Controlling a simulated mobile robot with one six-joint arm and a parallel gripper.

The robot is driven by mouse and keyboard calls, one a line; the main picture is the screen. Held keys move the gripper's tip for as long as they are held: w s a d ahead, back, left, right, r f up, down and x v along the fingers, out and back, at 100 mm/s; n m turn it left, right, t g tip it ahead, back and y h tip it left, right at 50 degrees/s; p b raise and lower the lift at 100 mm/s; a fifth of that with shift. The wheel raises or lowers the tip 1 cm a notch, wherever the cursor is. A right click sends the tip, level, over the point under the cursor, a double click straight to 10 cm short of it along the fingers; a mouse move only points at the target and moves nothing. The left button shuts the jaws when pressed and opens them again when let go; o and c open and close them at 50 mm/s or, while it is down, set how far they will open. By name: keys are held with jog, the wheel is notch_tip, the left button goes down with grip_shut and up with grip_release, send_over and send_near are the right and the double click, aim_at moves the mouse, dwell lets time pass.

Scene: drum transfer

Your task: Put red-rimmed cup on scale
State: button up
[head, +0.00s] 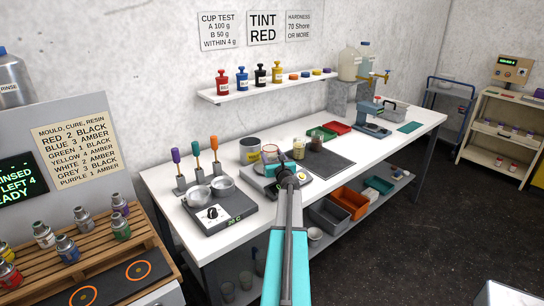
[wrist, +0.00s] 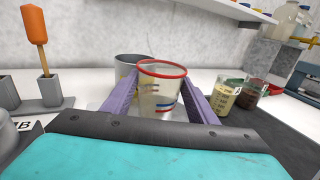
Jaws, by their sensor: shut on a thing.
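The red-rimmed cup (wrist: 158,92) is clear, with blue and red marks on its side. It stands upright between the purple fingers of my gripper (wrist: 160,104), which is shut on it. In the head view the cup (head: 270,152) shows just beyond my gripper (head: 277,163), above the white bench. A low dark device (head: 300,186) by my gripper may be the scale; my arm hides much of it, and I cannot read it. I cannot tell whether the cup touches the bench.
A grey can (head: 250,150) stands close behind the cup. A cream-filled beaker (head: 299,148) and a dark-filled beaker (head: 316,143) stand to the right, by a dark mat (head: 328,163).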

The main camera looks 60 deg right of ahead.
jog(key=o, duration=1)
jog(key=shift+r+p, duration=0.2)
jog(key=shift+p, duration=0.1)
jog(key=shift+b+v, duration=1.35)
jog(key=shift+v, duration=2.2)
jog(key=shift+b+v, duration=0.75)
jog(key=shift+v, duration=1.7)
